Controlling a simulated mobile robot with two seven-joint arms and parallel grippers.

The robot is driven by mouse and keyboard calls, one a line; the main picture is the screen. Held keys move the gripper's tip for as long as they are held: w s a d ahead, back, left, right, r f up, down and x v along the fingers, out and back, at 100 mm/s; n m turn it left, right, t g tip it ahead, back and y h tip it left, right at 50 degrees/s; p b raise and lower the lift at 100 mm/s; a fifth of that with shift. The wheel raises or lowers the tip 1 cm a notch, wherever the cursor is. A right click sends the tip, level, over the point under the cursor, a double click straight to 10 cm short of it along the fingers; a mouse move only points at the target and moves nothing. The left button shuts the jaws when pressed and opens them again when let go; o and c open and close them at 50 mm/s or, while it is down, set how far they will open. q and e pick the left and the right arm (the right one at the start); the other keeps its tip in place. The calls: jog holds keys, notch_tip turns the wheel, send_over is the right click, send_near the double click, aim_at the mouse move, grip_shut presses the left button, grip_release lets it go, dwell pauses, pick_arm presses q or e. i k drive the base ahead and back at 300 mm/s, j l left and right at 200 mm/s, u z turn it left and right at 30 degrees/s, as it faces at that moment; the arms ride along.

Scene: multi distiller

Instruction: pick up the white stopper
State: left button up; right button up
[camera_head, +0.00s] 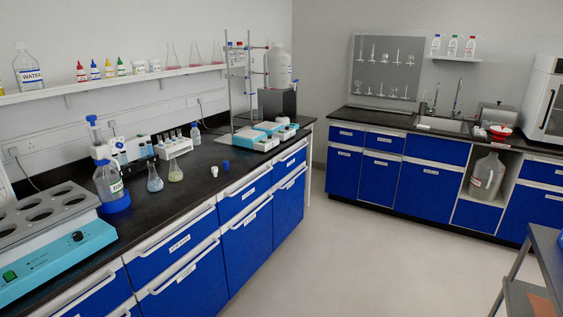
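A small white stopper (214,171) sits on the black top of the left bench (190,207), near its front edge. It looks clear of the things around it. A blue stopper or cap (226,167) is just to its right and slightly farther back, a small gap apart. Neither of my grippers shows in the head view, so I cannot see what they hold.
Two flasks, one bluish (154,180) and one yellowish (175,172), stand to the left of the stopper. A tube rack (174,148) is behind. Hotplate stirrers (268,137) stand farther right. A teal water bath (55,258) fills the near left. The floor (370,255) is clear.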

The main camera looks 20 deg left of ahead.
aim_at(213, 170)
jog(key=i+u, duration=0.25)
jog(key=i, duration=0.2)
jog(key=i+l+u, duration=0.55)
jog(key=i, duration=0.25)
jog(key=i+l+u, duration=0.15)
jog(key=u, duration=0.25)
jog(key=i+l+u, duration=0.2)
jog(key=u, duration=0.2)
jog(key=i+l+u, duration=0.2)
jog(key=u, duration=0.2)
jog(key=l, duration=0.1)
